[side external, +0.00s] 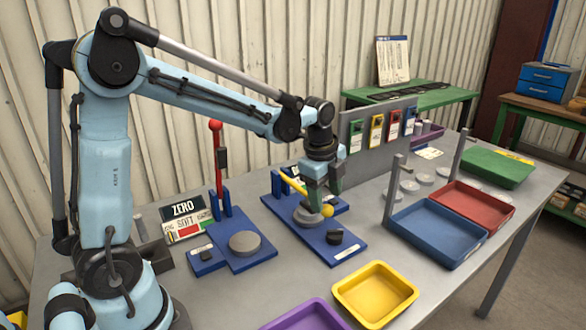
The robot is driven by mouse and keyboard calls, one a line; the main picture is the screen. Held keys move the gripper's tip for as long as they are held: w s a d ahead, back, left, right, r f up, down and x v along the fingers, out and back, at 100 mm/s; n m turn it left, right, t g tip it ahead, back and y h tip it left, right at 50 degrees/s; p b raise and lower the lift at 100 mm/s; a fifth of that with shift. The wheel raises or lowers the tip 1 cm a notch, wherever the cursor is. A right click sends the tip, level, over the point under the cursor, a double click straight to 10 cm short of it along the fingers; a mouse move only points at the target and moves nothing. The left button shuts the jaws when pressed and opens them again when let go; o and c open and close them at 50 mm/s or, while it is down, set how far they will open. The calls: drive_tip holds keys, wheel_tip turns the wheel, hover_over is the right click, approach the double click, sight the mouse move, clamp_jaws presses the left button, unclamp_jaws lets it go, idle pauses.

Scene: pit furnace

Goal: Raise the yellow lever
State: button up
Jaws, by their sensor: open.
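The yellow lever (292,182) belongs to the blue base plate (343,252) in the middle of the bench. Its bar slopes down from upper left to lower right, and its yellow ball knob (327,211) is low, just above a round grey disc (306,217). My gripper (322,205) points down over the lever near the knob and is open. Part of the bar is hidden behind the gripper. I cannot tell whether the fingers touch the lever.
A red lever (216,160) stands upright on another blue base (238,258) to the left, beside a ZERO sign (184,215). Yellow (398,300), purple (305,314), blue (438,234), red (474,205) and green (498,167) trays sit to the front and right. A grey panel (375,150) stands behind.

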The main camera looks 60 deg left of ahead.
sight(327, 206)
drive_tip(key=shift+w+a+f, duration=0.1)
drive_tip(key=shift+w+f, duration=0.1)
drive_tip(key=shift+f, duration=0.75)
drive_tip(key=shift+w+f, duration=0.15)
drive_tip(key=shift+f, duration=0.8)
clamp_jaws()
